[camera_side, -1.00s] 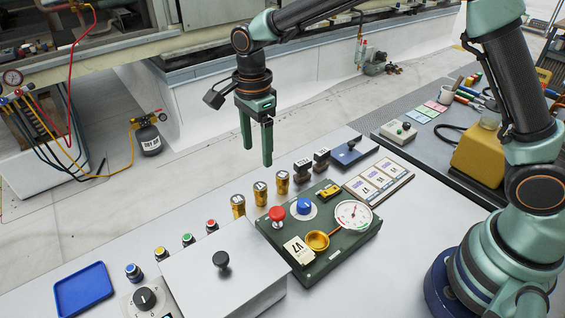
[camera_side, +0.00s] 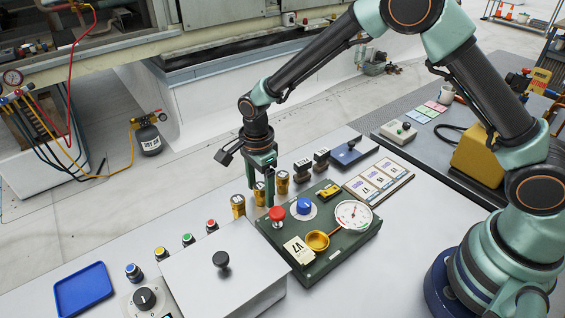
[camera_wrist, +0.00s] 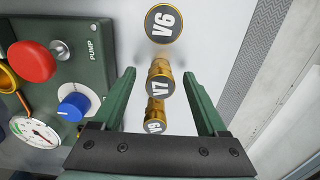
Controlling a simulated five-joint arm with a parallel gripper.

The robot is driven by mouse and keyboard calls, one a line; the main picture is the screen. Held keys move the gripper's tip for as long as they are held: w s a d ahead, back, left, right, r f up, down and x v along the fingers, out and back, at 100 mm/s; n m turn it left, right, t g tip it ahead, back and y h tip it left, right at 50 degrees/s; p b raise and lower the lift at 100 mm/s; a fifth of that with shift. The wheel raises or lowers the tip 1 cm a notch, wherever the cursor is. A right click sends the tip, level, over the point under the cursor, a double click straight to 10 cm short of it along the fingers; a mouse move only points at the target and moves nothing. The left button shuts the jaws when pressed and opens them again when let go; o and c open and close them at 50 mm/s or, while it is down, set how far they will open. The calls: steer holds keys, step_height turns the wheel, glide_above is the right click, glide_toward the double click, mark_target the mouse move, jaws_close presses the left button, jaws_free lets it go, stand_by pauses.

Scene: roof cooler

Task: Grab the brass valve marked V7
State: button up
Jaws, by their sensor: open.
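The brass valve marked V7 (camera_wrist: 159,88) is the middle of three short brass cylinders in a row. In the wrist view its labelled top lies between my two fingers, with space on both sides. In the side view the middle valve (camera_side: 259,193) shows between the fingers of my gripper (camera_side: 260,197). My gripper, also in the wrist view (camera_wrist: 158,76), is open and empty, lowered around V7.
The green panel (camera_side: 322,252) with a red knob (camera_side: 277,214), blue knob (camera_side: 304,205) and gauge (camera_side: 353,214) stands close beside the valves. Dark-capped parts (camera_side: 302,168) stand behind the row. A grey box (camera_side: 220,285) and blue tray (camera_side: 82,289) lie to the left.

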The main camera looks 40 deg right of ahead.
jaws_close()
stand_by(0.3)
